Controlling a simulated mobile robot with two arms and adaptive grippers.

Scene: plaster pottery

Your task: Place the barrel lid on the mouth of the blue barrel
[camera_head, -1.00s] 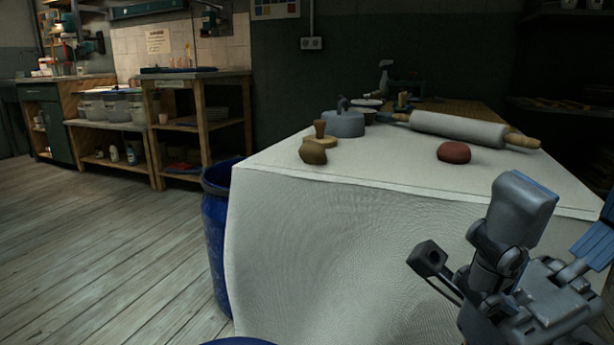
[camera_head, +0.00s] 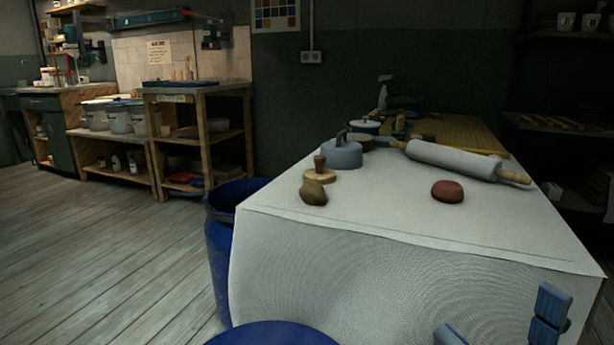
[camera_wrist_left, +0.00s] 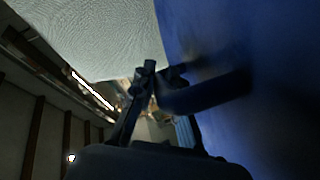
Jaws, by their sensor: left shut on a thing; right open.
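The blue barrel (camera_head: 219,262) stands on the floor at the left end of the cloth-covered table, its dark mouth open and partly hidden by the table corner. The round blue barrel lid (camera_head: 275,335) shows at the bottom edge of the head view, nearer to me than the barrel and apart from it in the picture. In the left wrist view my left gripper (camera_wrist_left: 160,82) is shut on the handle of the lid (camera_wrist_left: 270,90), whose blue face fills the right side. My right gripper (camera_head: 500,325) is open and empty at the lower right, in front of the table.
The table (camera_head: 400,225) holds a rolling pin (camera_head: 455,158), a red clay lump (camera_head: 447,191), a brown lump (camera_head: 313,192), a wooden stamp (camera_head: 320,170) and a grey lidded pot (camera_head: 341,153). Wooden floor (camera_head: 100,250) is clear left of the barrel. Shelves stand behind.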

